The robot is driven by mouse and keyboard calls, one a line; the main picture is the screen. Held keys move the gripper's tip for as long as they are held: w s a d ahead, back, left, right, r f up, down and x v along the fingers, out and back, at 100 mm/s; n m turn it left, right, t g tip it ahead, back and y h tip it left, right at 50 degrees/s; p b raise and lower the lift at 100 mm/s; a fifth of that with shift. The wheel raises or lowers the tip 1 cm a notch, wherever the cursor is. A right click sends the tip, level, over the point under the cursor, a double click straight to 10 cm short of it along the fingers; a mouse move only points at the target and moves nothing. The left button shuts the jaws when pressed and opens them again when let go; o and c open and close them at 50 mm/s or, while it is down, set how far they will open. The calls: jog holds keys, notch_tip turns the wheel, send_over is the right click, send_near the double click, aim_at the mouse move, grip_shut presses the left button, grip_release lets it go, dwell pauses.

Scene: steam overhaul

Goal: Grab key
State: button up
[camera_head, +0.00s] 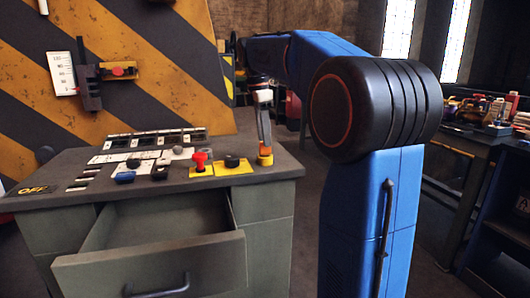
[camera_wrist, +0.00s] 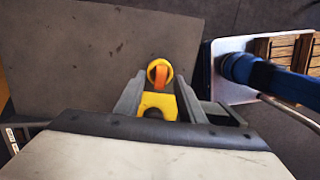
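The likely key is an orange piece (camera_wrist: 159,73) standing in a round yellow holder (camera_wrist: 151,70) on the console top. It also shows in the camera_head view as an orange piece (camera_head: 264,151) at the console's right end. My gripper (camera_wrist: 160,80) is above the console, its two grey fingers apart. In the wrist view the orange piece appears between the fingertips; I cannot tell whether they touch it. In the camera_head view my gripper (camera_head: 265,137) reaches down to the piece. The orange piece's lower end is hidden in the holder.
The grey console (camera_head: 40,200) carries a red knob (camera_head: 200,160), a black knob (camera_head: 232,160) on a yellow plate and several switches. Its drawer (camera_head: 150,272) is pulled open at the front. A striped yellow-black panel (camera_head: 150,90) stands behind. A cluttered workbench (camera_head: 460,140) is at right.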

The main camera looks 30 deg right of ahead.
aim_at(265, 152)
jog(key=shift+s+d+f, duration=0.1)
jog(key=shift+d+f, duration=0.05)
jog(key=shift+f, duration=1.3)
grip_shut()
jog(key=shift+r, duration=0.15)
